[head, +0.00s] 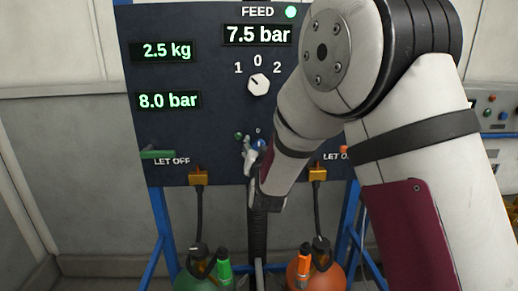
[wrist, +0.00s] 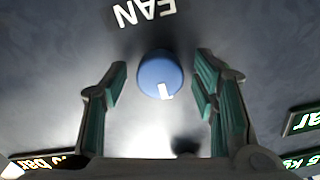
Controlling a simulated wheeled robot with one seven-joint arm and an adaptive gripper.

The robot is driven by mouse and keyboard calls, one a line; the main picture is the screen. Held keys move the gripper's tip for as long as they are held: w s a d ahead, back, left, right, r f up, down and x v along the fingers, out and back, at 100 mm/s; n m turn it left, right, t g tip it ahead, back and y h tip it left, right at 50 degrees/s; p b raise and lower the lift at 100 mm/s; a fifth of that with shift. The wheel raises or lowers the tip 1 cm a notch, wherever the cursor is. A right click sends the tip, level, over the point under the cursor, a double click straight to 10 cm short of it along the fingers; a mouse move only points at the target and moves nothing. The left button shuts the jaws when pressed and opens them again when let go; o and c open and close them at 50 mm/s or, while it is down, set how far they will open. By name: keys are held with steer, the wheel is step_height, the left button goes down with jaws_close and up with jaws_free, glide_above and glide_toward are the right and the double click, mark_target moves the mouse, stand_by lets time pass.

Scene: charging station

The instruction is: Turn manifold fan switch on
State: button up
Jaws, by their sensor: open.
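The fan switch is a round blue knob (wrist: 160,75) with a white mark. In the wrist view its mark points to the bottom, slightly right, and an upside-down FAN label (wrist: 145,12) sits above it. My gripper (head: 248,153) is in front of the lower middle of the dark panel in the head view. Its two fingers stand open on either side of the knob in the wrist view, with a visible gap on each side. In the head view the blue knob (head: 259,144) is partly hidden by my gripper.
The dark panel (head: 205,58) carries a white selector knob (head: 258,84) marked 1, 0, 2 above my gripper. A green LET OFF handle (head: 158,154) sticks out at left. Orange connectors with hoses hang below, over a green and an orange tank (head: 305,275).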

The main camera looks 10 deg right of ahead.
steer(key=c, duration=1.2)
steer(key=shift+o, duration=0.2)
steer(key=shift+m+b, duration=0.3)
steer(key=shift+b, duration=0.1)
steer(key=m+b, duration=1.7)
steer(key=b, duration=0.6)
steer(key=shift+f, duration=0.15)
steer(key=shift+m, duration=0.3)
